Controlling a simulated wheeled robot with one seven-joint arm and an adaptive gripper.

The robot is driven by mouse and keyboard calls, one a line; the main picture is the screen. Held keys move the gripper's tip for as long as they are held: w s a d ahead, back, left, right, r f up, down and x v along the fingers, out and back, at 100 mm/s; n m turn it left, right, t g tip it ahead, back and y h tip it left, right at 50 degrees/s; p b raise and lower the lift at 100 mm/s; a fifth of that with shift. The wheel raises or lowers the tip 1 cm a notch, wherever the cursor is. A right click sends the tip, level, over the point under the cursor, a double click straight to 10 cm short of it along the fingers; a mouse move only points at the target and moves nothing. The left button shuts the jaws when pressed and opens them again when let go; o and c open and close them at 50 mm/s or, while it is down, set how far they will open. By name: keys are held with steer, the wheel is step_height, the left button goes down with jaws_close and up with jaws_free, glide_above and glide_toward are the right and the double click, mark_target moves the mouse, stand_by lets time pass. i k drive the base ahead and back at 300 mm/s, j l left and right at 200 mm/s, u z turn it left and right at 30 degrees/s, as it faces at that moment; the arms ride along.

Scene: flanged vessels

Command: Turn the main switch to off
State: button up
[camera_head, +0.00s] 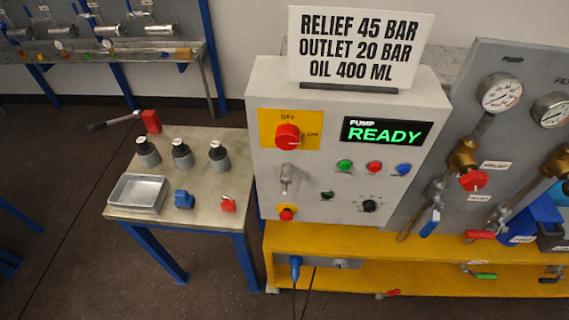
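The main switch (288,136) is a red rotary knob on a yellow plate at the upper left of the grey control panel's front. Small dark marks stand above the knob and to its right, too small to read for certain. Which mark the knob points to is hard to tell. My gripper is not in view.
Below the switch are a metal toggle lever (286,180), a red-on-yellow button (286,213) and several coloured buttons. A sign (352,48) stands on top. Gauges and valves stand right.

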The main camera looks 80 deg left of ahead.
mark_target(287, 136)
steer(key=u, duration=2.45)
